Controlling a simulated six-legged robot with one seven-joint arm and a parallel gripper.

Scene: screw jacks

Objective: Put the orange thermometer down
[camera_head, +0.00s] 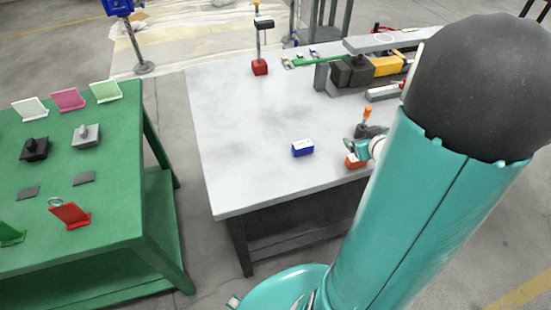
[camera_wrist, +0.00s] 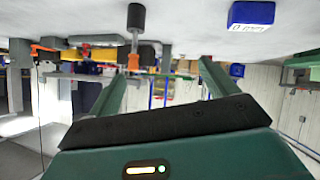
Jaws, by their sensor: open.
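An orange-topped piece with a dark lower part, which looks like the orange thermometer (camera_head: 366,112), stands upright on the white table near its right front edge. In the wrist view, which looks upside down, the orange and black thermometer (camera_wrist: 134,61) shows in the gap between the fingers, nearer the left one. My gripper (camera_wrist: 160,72) is open, and no finger is seen closed on it. In the head view my gripper (camera_head: 364,146) is small beside it and partly hidden by my arm. Whether a finger touches the thermometer cannot be told.
A red-based post (camera_head: 260,67) and a grey-yellow device (camera_head: 365,70) stand farther back. A green table (camera_head: 120,200) holds several stands.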

